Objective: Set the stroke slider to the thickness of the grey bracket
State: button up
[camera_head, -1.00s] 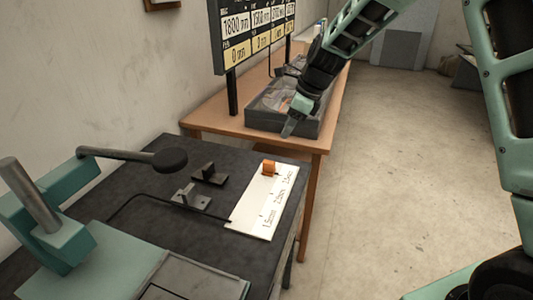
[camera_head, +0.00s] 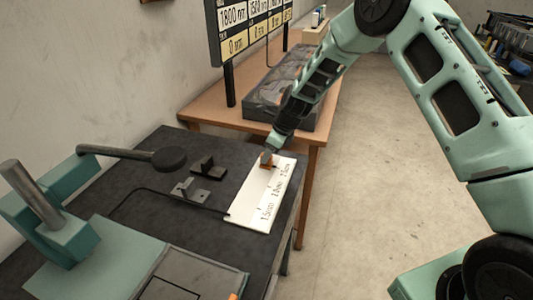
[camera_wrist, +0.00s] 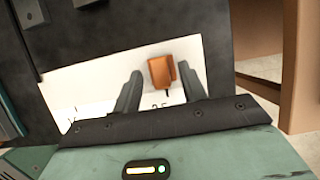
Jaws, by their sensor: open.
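The orange stroke slider (camera_head: 267,163) sits near the far end of the white scale plate (camera_head: 245,212), which carries printed millimetre marks. My gripper (camera_head: 268,152) is at the slider, pointing down, and hides part of it. In the wrist view my gripper (camera_wrist: 160,72) is open, with the orange slider (camera_wrist: 162,71) between its two fingers, nearer the right one. A gap shows on the left; contact on the right cannot be told. The grey bracket (camera_head: 188,191) lies on the dark bench left of the plate, with a darker bracket (camera_head: 207,167) behind it.
A teal press-like device (camera_head: 62,235) with a round black-ended lever (camera_head: 168,159) stands at the left. Behind, a wooden table (camera_head: 205,113) holds a grey tray (camera_head: 262,105) and a display board (camera_head: 246,33). A thin black cable runs across the bench to the plate.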

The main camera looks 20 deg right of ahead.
aim_at(252, 182)
jog(key=shift+x, duration=1.1)
grip_shut()
jog(key=s+a, duration=0.1)
jog(key=s, duration=0.1)
jog(key=s+a, duration=0.2)
jog(key=s, duration=0.1)
jog(key=s+a, duration=0.2)
jog(key=shift+s+a, duration=0.2)
grip_release()
jog(key=shift+d+r, duration=0.1)
jog(key=b+v, duration=0.2)
jog(key=v, duration=1.5)
jog(key=shift+r, duration=0.15)
